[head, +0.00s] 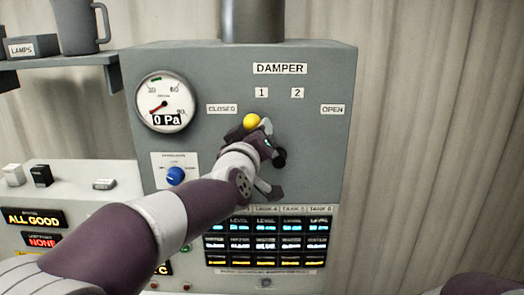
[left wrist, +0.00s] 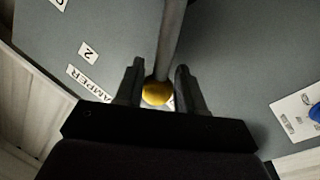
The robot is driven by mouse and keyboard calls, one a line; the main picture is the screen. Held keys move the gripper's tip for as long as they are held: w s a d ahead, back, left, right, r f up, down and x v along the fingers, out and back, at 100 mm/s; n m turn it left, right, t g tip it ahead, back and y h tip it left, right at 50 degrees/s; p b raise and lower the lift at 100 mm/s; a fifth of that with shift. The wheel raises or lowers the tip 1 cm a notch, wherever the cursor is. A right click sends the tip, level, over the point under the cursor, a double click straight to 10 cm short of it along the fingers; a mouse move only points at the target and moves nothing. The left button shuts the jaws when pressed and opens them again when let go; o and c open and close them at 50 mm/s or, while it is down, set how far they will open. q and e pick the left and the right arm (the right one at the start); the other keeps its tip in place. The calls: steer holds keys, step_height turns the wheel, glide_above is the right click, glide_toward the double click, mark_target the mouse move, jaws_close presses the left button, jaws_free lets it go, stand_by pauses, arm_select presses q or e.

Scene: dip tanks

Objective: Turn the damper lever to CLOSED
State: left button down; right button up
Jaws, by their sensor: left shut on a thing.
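The damper lever ends in a yellow knob (head: 251,121), which sits below and between the CLOSED label (head: 222,109) and the 1 label (head: 262,92) on the grey panel. My left gripper (head: 256,132) is at the knob and shut on the lever, hiding most of its shaft and its pivot in the head view. In the left wrist view the yellow knob (left wrist: 156,93) lies between the two fingers of my left gripper (left wrist: 159,68), and the grey lever shaft (left wrist: 171,40) runs up from it. The OPEN label (head: 332,109) is at the far right. My right gripper is out of view.
A gauge (head: 164,102) reading 0 Pa and a blue knob (head: 175,176) are left of the lever. Lit tank displays (head: 266,241) are below. A shelf with a mug (head: 82,27) is at upper left. The panel face towards OPEN is clear.

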arm_select(q)
steer(key=shift+a+f+n+t+b, duration=0.15)
steer(key=shift+a+f+n+b, duration=0.2)
steer(key=shift+n+b, duration=0.55)
steer(key=shift+a+f+n+t+b, duration=0.2)
steer(key=shift+a+n+b, duration=0.25)
steer(key=shift+b, duration=0.75)
steer(key=c, duration=0.9)
jaws_free()
steer(key=shift+o, duration=1)
steer(key=shift+s+a, duration=0.1)
steer(key=shift+a, duration=0.05)
